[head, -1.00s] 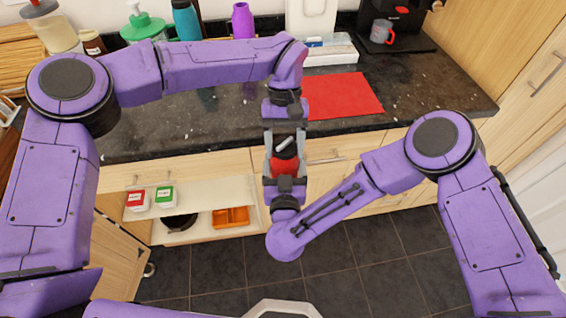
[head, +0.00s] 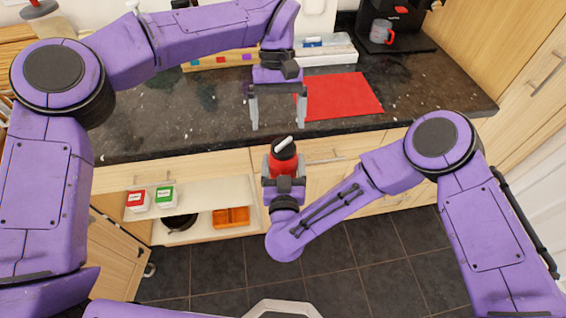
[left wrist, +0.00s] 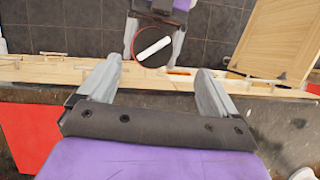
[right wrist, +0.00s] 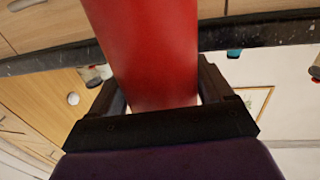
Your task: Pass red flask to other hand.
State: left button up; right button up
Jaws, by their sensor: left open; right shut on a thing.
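The red flask (head: 284,160) has a black lid with a light handle and stands roughly upright in my right gripper (head: 284,172), in front of the counter edge. In the right wrist view the red flask (right wrist: 143,50) fills the space between the fingers, which are shut on it. My left gripper (head: 278,121) is open and empty, above and behind the flask, apart from it. In the left wrist view the flask's lid (left wrist: 153,46) shows beyond the open left fingers (left wrist: 158,82).
A red mat (head: 342,96) lies on the dark granite counter (head: 190,115). A coffee machine with a grey mug (head: 381,31) stands at the back right. Below the counter, an open drawer or shelf (head: 190,230) holds red and green boxes and an orange tray.

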pick_arm(q)
jog(key=s+a+f+n+t+y, duration=0.35)
jog(key=s+a+f, duration=0.25)
jog(key=a+f, duration=0.65)
jog(key=s+a+f+n+t+y, duration=0.25)
jog(key=s+a+f+y, duration=0.25)
jog(key=a+f, duration=0.75)
jog(key=s+f+t+h, duration=0.1)
jog(key=s+f, duration=0.3)
jog(key=s, duration=0.5)
jog(key=s+f+m+h, duration=0.1)
jog(key=s+f+h, duration=0.2)
jog(key=s, duration=0.6)
notch_tip(320, 180, down, 2)
jog(key=shift+a+f+t+h, duration=0.15)
jog(key=shift+f+t+h, duration=0.1)
jog(key=shift+t+h, duration=0.15)
